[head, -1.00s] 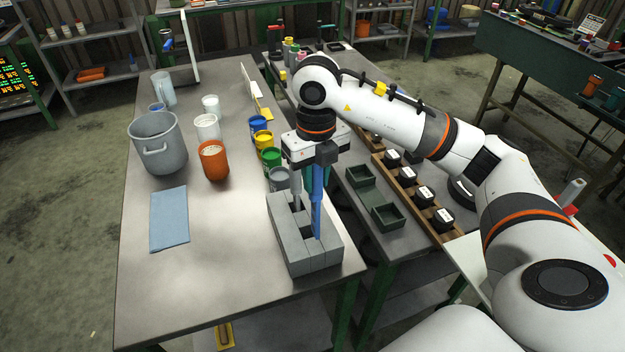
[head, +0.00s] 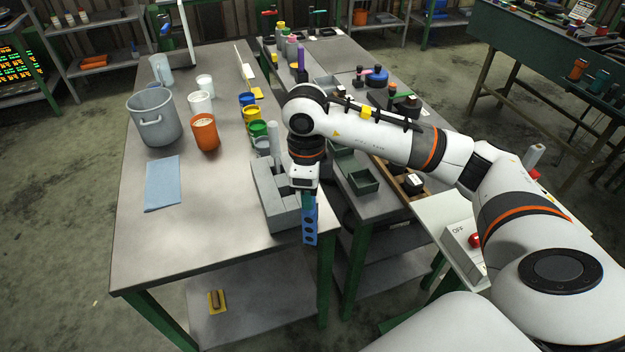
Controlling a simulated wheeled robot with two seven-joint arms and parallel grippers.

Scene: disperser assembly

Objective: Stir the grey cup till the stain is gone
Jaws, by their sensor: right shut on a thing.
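My right gripper (head: 305,192) is shut on a blue stirring tool (head: 310,226). The tool hangs down with its holed paddle in front of the right front corner of the grey block holder (head: 276,218). A grey rod-like tool (head: 274,140) still stands upright in the holder. The grey cup (head: 262,145) is behind the holder, at the near end of the row of coloured cups. It is mostly hidden by that tool and the holder, and its inside and any stain cannot be seen. My left gripper is not in view.
Green (head: 257,128), yellow (head: 251,113) and blue (head: 246,99) cups line the table's right side. An orange cup (head: 205,133), a large grey pot (head: 155,120) and a blue cloth (head: 163,183) are on the left. The front middle of the table is clear.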

